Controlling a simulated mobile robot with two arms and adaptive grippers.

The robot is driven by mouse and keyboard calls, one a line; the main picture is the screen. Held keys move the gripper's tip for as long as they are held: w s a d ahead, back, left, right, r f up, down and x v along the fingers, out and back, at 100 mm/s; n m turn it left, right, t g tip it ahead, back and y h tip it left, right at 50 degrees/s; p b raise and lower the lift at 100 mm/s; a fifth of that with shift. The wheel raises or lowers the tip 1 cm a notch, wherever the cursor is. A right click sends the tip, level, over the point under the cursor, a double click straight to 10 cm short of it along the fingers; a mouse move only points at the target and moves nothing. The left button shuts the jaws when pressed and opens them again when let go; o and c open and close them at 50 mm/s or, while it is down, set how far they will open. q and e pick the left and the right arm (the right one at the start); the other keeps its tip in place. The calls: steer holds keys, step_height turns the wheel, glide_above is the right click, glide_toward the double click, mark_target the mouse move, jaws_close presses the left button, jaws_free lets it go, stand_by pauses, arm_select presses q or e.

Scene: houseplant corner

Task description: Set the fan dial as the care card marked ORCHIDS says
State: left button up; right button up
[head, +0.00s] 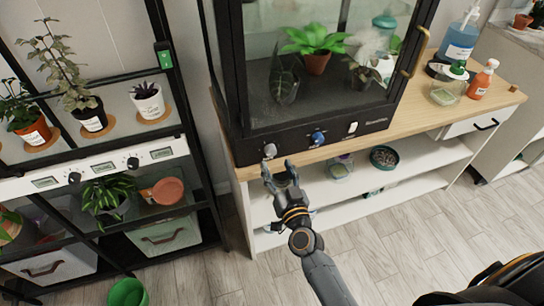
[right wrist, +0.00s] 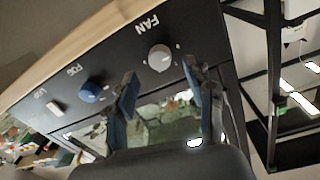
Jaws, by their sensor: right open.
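The grey fan dial (head: 270,150) is at the left end of the dark front panel under the glass plant cabinet (head: 232,140). In the right wrist view the fan dial (right wrist: 159,57) sits below the word FAN. My right gripper (head: 277,166) is open just in front of the panel, by the dial. In the right wrist view its fingertips (right wrist: 160,76) are apart, with the dial between and beyond them; I see no contact. No card marked ORCHIDS can be read. My left gripper is not in view.
A blue fog dial (head: 318,138) and a pale switch (head: 352,128) are on the same panel. A black rack (head: 185,110) with potted plants stands at the left.

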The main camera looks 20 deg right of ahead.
mark_target(272, 154)
steer(key=shift+w, duration=2.2)
steer(key=shift+d, duration=0.1)
steer(key=shift+c, duration=0.2)
jaws_close()
